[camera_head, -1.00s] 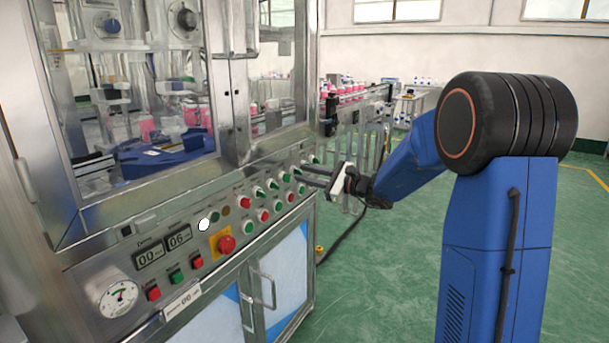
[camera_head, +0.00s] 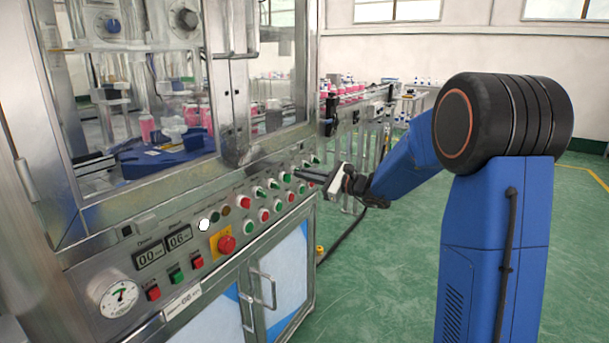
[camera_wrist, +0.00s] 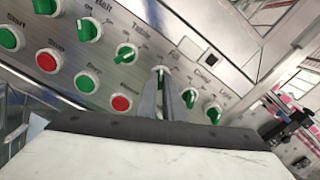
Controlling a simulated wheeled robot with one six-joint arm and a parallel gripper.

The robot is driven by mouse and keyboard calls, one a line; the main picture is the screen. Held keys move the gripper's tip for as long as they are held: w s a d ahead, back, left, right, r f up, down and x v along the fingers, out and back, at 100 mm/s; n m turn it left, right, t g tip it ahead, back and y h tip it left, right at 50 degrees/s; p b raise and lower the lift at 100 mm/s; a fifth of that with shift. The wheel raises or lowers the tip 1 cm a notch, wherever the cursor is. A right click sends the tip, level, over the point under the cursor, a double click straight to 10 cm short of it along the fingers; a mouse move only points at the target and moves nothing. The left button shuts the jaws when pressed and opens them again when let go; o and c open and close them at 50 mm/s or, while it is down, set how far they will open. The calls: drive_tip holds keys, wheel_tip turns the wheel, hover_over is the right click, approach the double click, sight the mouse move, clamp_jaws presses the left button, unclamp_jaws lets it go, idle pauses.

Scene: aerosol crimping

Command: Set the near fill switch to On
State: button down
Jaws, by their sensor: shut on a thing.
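The fill switch (camera_wrist: 160,69) is a green rotary knob on the machine's sloped panel, in the upper row of knobs. In the wrist view, my gripper (camera_wrist: 164,80) has its two fingers close together at this knob and is shut on it. Only the knob's top edge shows between the fingertips, so its exact turn is hard to read. In the head view, my gripper (camera_head: 299,172) reaches the panel from the right, and its fingers hide the knob there.
Green knobs stand close on both sides, one to the left (camera_wrist: 125,53) and one to the right (camera_wrist: 189,98). Green and red buttons (camera_wrist: 121,103) sit below. The glass cabinet rises behind the panel. The red emergency button (camera_head: 226,243) is farther left. The green floor at right is open.

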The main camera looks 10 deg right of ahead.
drive_tip(key=m, duration=1.1)
drive_tip(key=shift+f, duration=0.1)
drive_tip(key=shift+m, duration=0.3)
idle(0.4)
drive_tip(key=c, duration=1.9)
unclamp_jaws()
drive_tip(key=shift+s, duration=0.1)
drive_tip(key=v, duration=1.7)
drive_tip(key=shift+s+d, duration=0.15)
